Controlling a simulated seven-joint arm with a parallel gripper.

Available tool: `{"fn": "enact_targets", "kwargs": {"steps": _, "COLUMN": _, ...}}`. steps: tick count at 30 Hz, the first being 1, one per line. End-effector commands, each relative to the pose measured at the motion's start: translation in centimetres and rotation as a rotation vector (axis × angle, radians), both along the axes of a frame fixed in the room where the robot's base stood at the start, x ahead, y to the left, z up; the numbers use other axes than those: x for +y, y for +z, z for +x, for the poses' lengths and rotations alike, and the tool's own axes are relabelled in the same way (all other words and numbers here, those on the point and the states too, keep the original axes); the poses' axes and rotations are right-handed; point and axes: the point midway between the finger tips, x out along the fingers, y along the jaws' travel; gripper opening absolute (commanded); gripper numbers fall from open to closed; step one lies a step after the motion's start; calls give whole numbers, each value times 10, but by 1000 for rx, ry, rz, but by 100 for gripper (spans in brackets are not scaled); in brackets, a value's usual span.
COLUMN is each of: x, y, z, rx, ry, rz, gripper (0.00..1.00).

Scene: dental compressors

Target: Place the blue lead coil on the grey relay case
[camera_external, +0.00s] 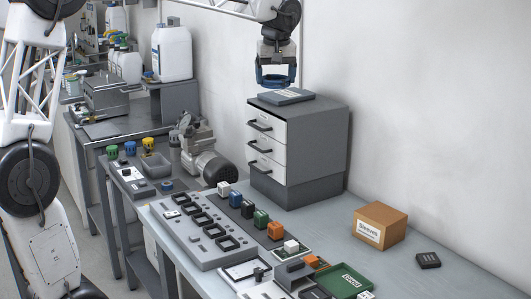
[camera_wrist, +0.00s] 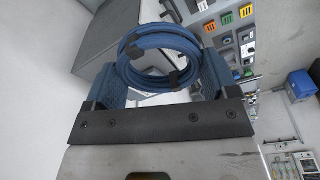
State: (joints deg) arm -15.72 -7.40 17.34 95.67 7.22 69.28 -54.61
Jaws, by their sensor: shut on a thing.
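The blue lead coil (camera_wrist: 150,43) is a ring of wound blue cable with dark ties, held between the two fingers in the wrist view. My gripper (camera_external: 275,79) is shut on the coil and holds it in the air above the grey drawer cabinet (camera_external: 317,145). In the wrist view my gripper (camera_wrist: 162,75) has a blue pad on each side of the coil. A flat grey case (camera_external: 287,97) with a pale label lies on the cabinet top, below my gripper and apart from it. A grey box (camera_external: 295,273) stands on the front bench; I cannot tell which is the relay case.
A grey panel with black square frames (camera_external: 205,229) and a row of coloured blocks (camera_external: 261,219) fill the bench's left part. A cardboard box (camera_external: 379,225), a small black block (camera_external: 428,260) and a green tray (camera_external: 341,281) are on the right. A motor (camera_external: 209,167) stands left of the cabinet.

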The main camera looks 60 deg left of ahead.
Motion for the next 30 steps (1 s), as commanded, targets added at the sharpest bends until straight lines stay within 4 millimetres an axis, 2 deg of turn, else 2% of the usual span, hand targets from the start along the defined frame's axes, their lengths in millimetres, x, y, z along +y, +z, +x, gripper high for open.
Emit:
{"fn": "enact_targets", "kwargs": {"steps": 5, "x": 16, "y": -1, "z": -26, "rx": 0, "ry": -7, "rz": 1, "gripper": 57}}
{"fn": "enact_targets", "kwargs": {"steps": 6, "x": 15, "y": -12, "z": -25, "rx": 3, "ry": -10, "rz": -1, "gripper": 57}}
{"fn": "enact_targets", "kwargs": {"steps": 10, "x": 14, "y": -34, "z": -24, "rx": 2, "ry": -10, "rz": 0, "gripper": 57}}
{"fn": "enact_targets", "kwargs": {"steps": 15, "x": 14, "y": -49, "z": -24, "rx": 0, "ry": -9, "rz": 1, "gripper": 57}}
{"fn": "enact_targets", "kwargs": {"steps": 30, "x": 15, "y": -52, "z": -21, "rx": 0, "ry": -9, "rz": 1, "gripper": 57}}
